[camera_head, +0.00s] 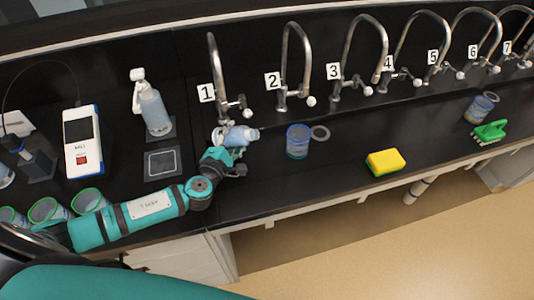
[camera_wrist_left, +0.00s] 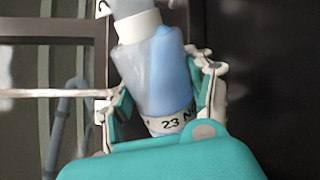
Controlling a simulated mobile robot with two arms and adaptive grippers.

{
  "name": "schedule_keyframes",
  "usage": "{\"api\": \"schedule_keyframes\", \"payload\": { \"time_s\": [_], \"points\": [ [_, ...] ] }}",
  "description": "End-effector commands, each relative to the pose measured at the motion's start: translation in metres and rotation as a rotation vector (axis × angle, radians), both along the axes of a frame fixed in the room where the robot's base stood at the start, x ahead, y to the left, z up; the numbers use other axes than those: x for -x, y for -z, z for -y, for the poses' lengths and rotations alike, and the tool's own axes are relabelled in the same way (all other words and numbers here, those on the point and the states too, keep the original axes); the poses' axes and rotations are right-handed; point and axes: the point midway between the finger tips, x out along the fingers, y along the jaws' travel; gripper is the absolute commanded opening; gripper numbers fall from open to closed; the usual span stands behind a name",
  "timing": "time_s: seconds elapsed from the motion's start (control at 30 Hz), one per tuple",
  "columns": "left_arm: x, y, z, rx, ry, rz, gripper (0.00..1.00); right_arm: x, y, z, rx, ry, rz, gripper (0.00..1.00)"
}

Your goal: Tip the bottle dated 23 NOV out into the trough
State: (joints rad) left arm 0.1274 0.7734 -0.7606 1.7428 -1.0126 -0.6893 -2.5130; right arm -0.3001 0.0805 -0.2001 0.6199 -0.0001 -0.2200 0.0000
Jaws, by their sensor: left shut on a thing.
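My left gripper (camera_head: 232,142) is shut on the bottle (camera_head: 236,134) in front of tap 1. The bottle lies on its side there, its mouth end pointing right. In the left wrist view the same bottle (camera_wrist_left: 150,65) is translucent with blue in it and a white collar; its label reads "23 N", the rest hidden by my gripper (camera_wrist_left: 165,100). The black trough (camera_head: 345,118) runs below the numbered taps. I cannot tell whether anything is flowing out. My right gripper is not in view.
A blue-rimmed container (camera_head: 298,142) with a ring beside it stands right of the bottle. A yellow sponge (camera_head: 386,162), a green brush (camera_head: 490,132) and another container (camera_head: 480,107) are farther right. A spray bottle (camera_head: 151,108) and a meter (camera_head: 83,140) stand left.

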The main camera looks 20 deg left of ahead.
Motion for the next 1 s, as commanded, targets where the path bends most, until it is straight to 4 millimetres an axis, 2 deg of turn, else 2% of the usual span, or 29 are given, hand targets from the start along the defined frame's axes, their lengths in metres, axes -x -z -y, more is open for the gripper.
{"api": "schedule_keyframes", "payload": {
  "time_s": [1.0],
  "points": [
    [-0.0004,0.0081,0.0039,-0.126,0.0,-0.008,0.07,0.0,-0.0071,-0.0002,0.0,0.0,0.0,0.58]
  ]
}}
